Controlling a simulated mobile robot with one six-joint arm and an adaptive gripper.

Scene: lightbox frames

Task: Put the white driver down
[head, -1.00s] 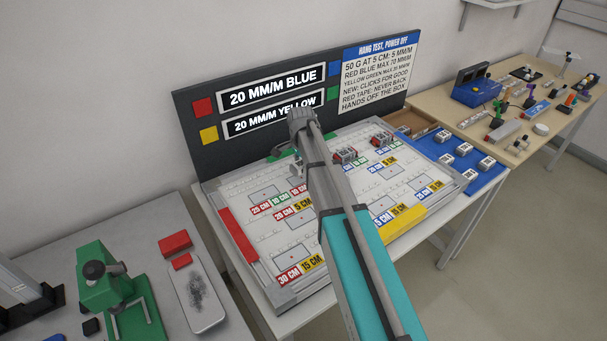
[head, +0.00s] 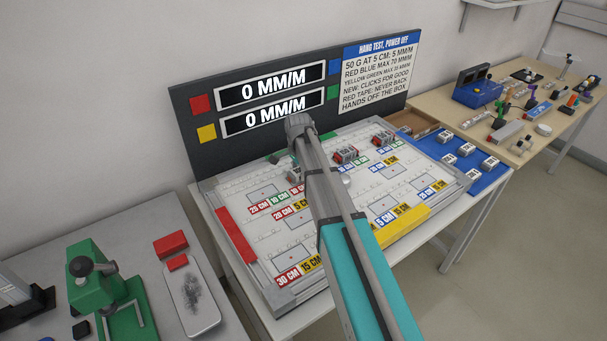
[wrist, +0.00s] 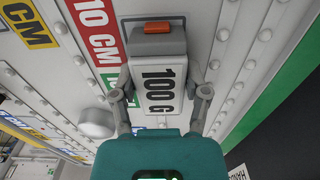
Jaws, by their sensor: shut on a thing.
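The white driver (wrist: 162,90) is a white block marked 100 G with a grey end and an orange bar. In the wrist view it sits between the two grey fingers of my gripper (wrist: 160,96), which are shut on its sides. It is over or on the white panel of the slanted board (wrist: 95,70); I cannot tell whether it touches. In the head view my arm hides most of the gripper. The board (head: 262,235) carries printed squares and coloured CM labels.
Red-and-grey blocks (head: 345,155) sit on the board to the right of my arm. A blue mat (head: 465,180) with several white blocks lies at the right. A green press (head: 95,280) and a grey tray (head: 205,312) stand at the left. The dark sign (head: 200,135) rises behind the board.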

